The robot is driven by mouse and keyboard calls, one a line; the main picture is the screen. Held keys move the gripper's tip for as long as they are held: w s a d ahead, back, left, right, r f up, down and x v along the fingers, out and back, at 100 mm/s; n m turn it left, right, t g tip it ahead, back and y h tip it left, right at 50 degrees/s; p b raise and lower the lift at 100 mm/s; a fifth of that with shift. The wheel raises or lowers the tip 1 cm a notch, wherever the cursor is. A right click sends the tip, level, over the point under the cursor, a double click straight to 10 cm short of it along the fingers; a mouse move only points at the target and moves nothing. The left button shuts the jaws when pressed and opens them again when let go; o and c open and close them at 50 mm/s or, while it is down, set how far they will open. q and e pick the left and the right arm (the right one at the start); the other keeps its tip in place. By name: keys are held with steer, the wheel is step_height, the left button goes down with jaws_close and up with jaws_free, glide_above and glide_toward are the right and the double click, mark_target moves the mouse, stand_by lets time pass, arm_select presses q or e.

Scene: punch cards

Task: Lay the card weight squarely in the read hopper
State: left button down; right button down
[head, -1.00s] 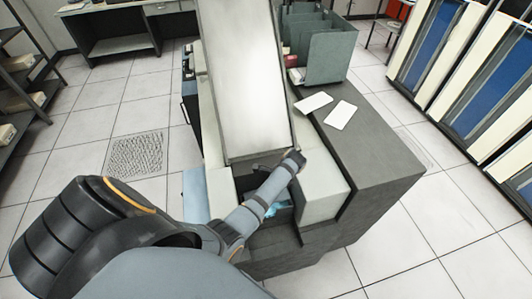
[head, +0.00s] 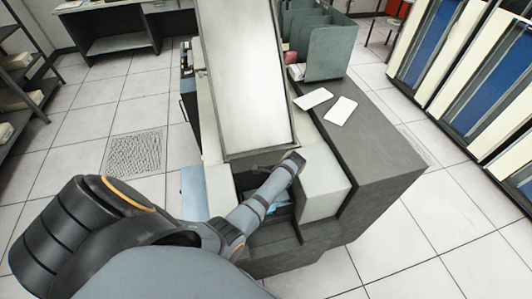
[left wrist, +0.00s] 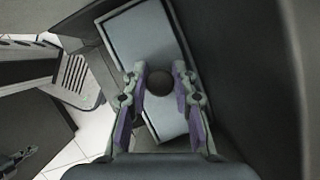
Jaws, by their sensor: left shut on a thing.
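The card weight (left wrist: 143,38) is a pale grey-blue plate with a dark edge and a round dark knob (left wrist: 160,84). My left gripper (left wrist: 160,72) is shut on the knob, with one purple-padded finger on each side. In the left wrist view the plate lies turned at an angle to the dark walls around it. Whether it rests on the bottom or hangs above it, I cannot tell. In the head view my left forearm reaches over the machine's front recess and hides most of it. A small bluish patch (head: 282,209) shows beneath the forearm.
A large slanted panel (head: 242,85) stands behind the recess, and a pale block (head: 324,190) is on its right. Two white cards (head: 341,111) lie on the dark top. A grey-green divided rack (head: 335,55) stands behind them. A dark wall (left wrist: 240,60) is close to the gripper's right.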

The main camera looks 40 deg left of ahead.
arm_select(q)
steer(key=shift+f, duration=0.1)
steer(key=shift+f+b, duration=0.75)
steer(key=shift+f, duration=0.45)
steer(key=c, duration=1)
jaws_free()
steer(key=v, duration=1.2)
steer(key=shift+w, duration=0.1)
